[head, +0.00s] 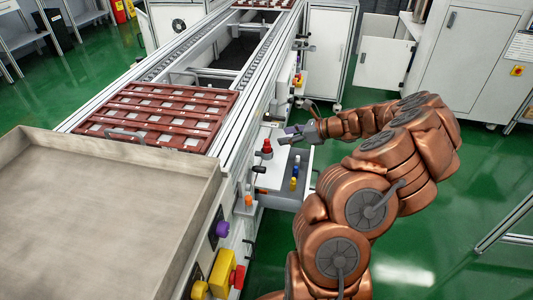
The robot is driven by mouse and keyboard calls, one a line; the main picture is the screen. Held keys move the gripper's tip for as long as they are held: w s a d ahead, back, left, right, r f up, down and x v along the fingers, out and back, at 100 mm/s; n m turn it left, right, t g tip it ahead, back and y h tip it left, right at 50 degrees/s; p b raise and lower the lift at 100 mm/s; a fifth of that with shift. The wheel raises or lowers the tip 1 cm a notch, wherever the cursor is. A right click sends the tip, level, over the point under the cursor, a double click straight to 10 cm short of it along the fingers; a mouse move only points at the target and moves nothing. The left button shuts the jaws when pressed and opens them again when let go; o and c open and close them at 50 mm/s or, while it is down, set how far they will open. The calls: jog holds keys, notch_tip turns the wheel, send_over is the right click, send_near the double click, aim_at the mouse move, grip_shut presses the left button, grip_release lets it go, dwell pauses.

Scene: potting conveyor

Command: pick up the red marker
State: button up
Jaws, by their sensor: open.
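The red marker (267,146) stands upright, small in the picture, on a light surface (271,172) beside the conveyor. My gripper (287,135) is open, just to the right of the red marker and slightly above it in the picture. No object shows between its fingers. The gap between the fingers and the marker is too small to judge for depth.
Small blue and yellow items (294,177) stand in a grey drawer-like tray (280,198) right of the light surface. The conveyor (240,115) carries a red-brown slatted tray (155,115). A large metal bin (90,250) fills the lower left. Green floor lies open to the right.

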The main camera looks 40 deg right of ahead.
aim_at(268, 140)
jog(key=shift+b+x, duration=0.5)
jog(key=shift+x, duration=3.3)
jog(key=shift+s+f, duration=0.1)
jog(key=shift+f, duration=0.1)
jog(key=shift+c, duration=0.2)
grip_shut()
